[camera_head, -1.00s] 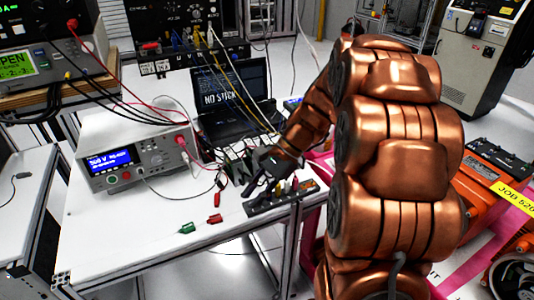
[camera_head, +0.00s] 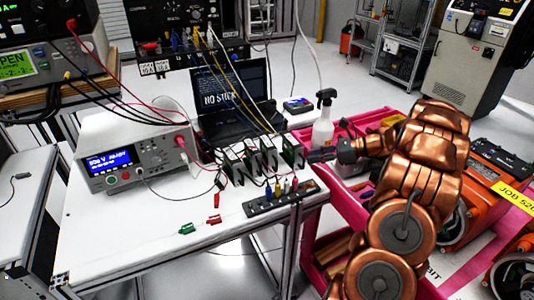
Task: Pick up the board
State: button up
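Several dark green boards stand upright in a row on the white bench (camera_head: 150,225), in front of the laptop. The rightmost board (camera_head: 292,152) stands a little apart from the others. My gripper (camera_head: 314,155) is at the bench's right edge, pointing left, with its fingertips close to the rightmost board. I cannot tell whether they touch it. The fingers are small and dark here, so I cannot tell whether they are open or shut.
A black strip with coloured plugs (camera_head: 281,197) lies at the bench's front right edge. A tester (camera_head: 137,158) stands left, a laptop (camera_head: 232,100) behind. Cables hang over the boards. A spray bottle (camera_head: 323,120) stands behind my gripper, by a pink cart (camera_head: 370,125).

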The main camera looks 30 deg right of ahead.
aim_at(269, 155)
jog(key=p+x, duration=0.1)
jog(key=x, duration=0.5)
jog(key=shift+f, duration=0.1)
jog(key=shift+s+f+p+x, duration=0.1)
jog(key=shift+p+x, duration=0.4)
jog(key=shift+x, duration=0.85)
jog(key=shift+s+f+p+x, duration=0.15)
jog(key=shift+p+x, duration=0.35)
jog(key=shift+x, duration=0.8)
jog(key=shift+a, duration=0.1)
jog(key=shift+c, duration=0.2)
grip_shut()
